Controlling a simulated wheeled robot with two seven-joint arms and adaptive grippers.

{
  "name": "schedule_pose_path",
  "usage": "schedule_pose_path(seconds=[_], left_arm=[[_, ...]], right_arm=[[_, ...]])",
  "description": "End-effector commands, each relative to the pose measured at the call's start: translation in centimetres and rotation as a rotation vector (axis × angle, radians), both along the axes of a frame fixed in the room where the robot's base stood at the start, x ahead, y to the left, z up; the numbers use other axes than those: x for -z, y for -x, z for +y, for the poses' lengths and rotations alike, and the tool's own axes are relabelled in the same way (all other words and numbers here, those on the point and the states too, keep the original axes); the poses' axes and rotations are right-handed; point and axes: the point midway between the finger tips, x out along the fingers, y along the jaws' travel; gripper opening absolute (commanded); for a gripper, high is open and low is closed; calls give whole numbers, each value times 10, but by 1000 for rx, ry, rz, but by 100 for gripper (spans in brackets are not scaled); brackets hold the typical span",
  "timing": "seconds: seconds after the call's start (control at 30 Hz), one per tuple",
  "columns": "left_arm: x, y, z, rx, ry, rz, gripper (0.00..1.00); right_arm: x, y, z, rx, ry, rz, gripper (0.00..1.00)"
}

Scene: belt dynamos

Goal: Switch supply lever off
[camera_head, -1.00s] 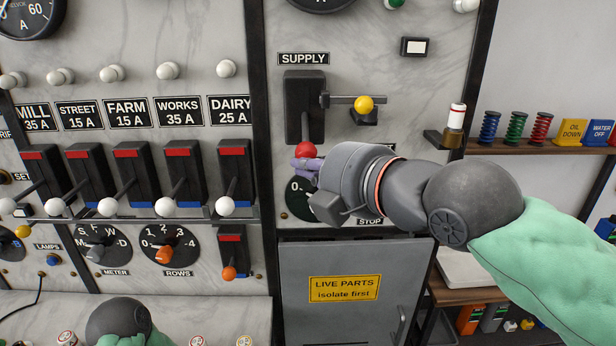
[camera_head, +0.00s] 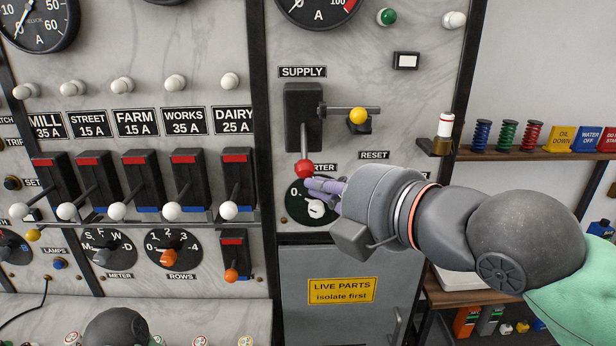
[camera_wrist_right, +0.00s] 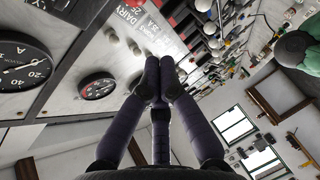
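The supply switch has a black body (camera_head: 303,117) under the SUPPLY label (camera_head: 303,72). Its lever hangs down, with a red ball (camera_head: 305,168) at the lower end. My right gripper (camera_head: 318,187) is just below and right of the red ball, in front of the starter dial (camera_head: 300,202), partly covering it. Whether it touches the ball cannot be told. In the right wrist view its dark fingers (camera_wrist_right: 160,78) are drawn together at the tips, with nothing visible between them. The left gripper is out of view; only part of my left arm shows at the bottom left.
A yellow-knobbed side handle (camera_head: 358,115) projects right of the supply switch. A red-and-white cylinder on a bracket (camera_head: 443,135) stands further right. Several feeder levers with white balls (camera_head: 171,212) line the left panel. A grey cabinet door (camera_head: 345,265) lies below.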

Motion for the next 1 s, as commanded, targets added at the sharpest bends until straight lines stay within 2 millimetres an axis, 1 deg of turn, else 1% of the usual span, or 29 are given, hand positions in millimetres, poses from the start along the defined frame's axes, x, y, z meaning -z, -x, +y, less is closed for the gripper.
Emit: schedule_pose_path(seconds=[0.03,0.2,0.33,0.5,0.77,0.83,0.87,0.93,0.97,1.0], left_arm=[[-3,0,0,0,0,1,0],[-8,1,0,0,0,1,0],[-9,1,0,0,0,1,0],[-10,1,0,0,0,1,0],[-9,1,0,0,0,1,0],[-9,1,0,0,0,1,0],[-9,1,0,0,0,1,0],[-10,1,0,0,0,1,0],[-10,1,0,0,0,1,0],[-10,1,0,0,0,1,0]], right_arm=[[-5,8,-6,0,-4,-4,0],[-8,29,-20,-1,-4,-3,0],[-9,38,-26,1,-2,-1,0],[-9,42,-29,1,-2,-1,0],[-9,42,-29,0,-1,0,0],[-5,39,-27,3,-2,11,0],[-1,35,-24,5,-1,21,0],[15,23,-15,13,-7,64,0],[24,16,-10,19,-11,88,0],[40,4,-2,29,-18,128,0]])
